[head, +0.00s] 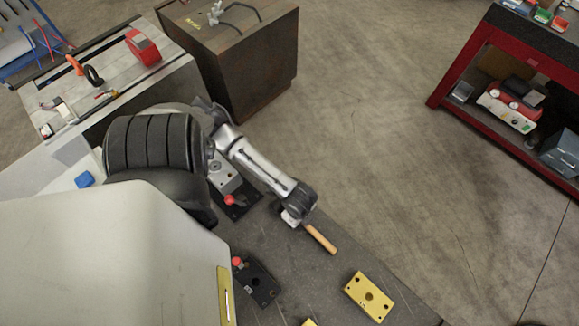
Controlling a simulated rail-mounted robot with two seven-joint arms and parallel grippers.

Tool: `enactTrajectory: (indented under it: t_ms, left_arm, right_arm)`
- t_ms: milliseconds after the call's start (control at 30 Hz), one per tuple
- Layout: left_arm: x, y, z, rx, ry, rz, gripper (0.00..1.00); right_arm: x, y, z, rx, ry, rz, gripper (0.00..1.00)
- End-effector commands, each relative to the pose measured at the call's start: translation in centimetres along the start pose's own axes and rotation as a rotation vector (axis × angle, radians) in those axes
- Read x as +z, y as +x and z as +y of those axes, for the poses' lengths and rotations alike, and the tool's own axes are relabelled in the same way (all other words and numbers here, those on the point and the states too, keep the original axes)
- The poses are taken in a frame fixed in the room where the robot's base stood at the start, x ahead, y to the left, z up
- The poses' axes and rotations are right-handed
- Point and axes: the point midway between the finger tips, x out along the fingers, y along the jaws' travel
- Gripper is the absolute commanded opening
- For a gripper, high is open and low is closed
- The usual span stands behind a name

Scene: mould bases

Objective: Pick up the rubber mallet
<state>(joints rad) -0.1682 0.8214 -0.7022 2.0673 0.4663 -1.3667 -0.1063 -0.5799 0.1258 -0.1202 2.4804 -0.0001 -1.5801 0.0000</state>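The rubber mallet shows only as a tan wooden handle (321,239), slanting down to the right over the dark grey worktop. Its head is not clearly visible, as my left wrist covers the handle's upper end. My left gripper (292,218) is at that upper end, mostly hidden under the wrist, with a small pale part showing beside it. I cannot tell whether its fingers are apart or closed on the mallet, or whether the handle touches the worktop. My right gripper is not in view.
A yellow mould plate (368,297) lies right of the handle. Black plates with red knobs (258,284) lie to the left and below my forearm. The worktop (320,275) is clear around the handle. A red shelf (465,62) stands far off at the right.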

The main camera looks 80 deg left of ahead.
Motion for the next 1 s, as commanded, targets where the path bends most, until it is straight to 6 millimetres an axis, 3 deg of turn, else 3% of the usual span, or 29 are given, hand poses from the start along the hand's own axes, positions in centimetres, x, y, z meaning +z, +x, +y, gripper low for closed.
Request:
enactTrajectory:
  t_ms: [67, 567, 1000]
  left_arm:
    - [0.00, -0.01, 0.00, 0.000, 0.000, 0.000, 0.48]
    - [0.00, -0.04, -0.01, 0.000, 0.000, 0.000, 0.00]
    - [-0.02, -0.08, -0.03, -0.001, 0.000, 0.000, 0.00]
  right_arm:
    - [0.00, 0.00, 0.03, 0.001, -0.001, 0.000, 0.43]
    - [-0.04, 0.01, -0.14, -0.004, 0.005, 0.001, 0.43]
    - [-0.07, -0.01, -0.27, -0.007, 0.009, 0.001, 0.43]
